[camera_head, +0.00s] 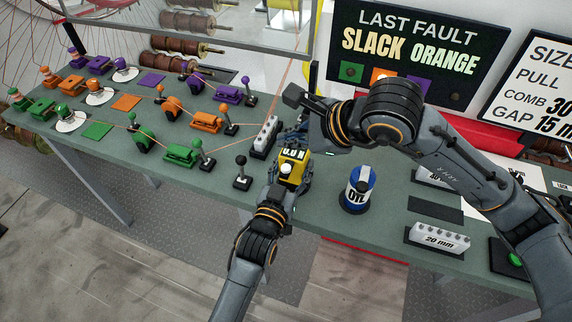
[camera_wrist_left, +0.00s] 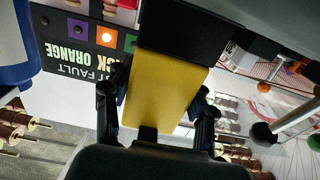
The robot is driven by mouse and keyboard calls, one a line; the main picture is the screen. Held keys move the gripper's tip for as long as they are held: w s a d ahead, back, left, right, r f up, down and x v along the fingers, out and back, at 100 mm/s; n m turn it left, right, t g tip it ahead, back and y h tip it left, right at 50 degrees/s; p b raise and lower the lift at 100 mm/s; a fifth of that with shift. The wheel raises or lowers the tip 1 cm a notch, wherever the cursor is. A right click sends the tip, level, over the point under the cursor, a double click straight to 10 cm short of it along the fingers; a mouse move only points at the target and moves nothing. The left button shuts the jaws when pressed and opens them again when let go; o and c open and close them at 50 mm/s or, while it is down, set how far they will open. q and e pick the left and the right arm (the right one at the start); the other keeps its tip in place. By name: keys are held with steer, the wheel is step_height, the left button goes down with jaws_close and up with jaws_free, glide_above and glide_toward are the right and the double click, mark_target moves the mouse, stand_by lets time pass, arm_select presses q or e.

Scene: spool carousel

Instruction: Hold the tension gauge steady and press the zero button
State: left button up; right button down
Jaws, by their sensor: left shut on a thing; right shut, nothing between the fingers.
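The yellow tension gauge (camera_head: 296,154) has a dark display with light characters too small to read surely, and a pale round knob on its near part that may be the zero button (camera_head: 286,169). My left gripper (camera_head: 291,177) is shut on the gauge and holds it over the table's front edge. In the left wrist view the gauge's plain yellow face (camera_wrist_left: 164,92) sits between the two fingers of this gripper (camera_wrist_left: 158,112). My right gripper (camera_head: 303,104) is shut and empty, just above and behind the gauge in the picture, apparently not touching it.
A blue and white oil can (camera_head: 358,190) stands right of the gauge on the green table (camera_head: 310,215). A grey block with pegs (camera_head: 265,137) and a black-knobbed lever (camera_head: 242,172) stand to its left. Coloured spool stations fill the left. A fault sign (camera_head: 405,50) stands behind.

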arm_select(q)
steer(key=o, duration=1.5)
steer(key=shift+c, duration=0.2)
steer(key=shift+s, duration=0.1)
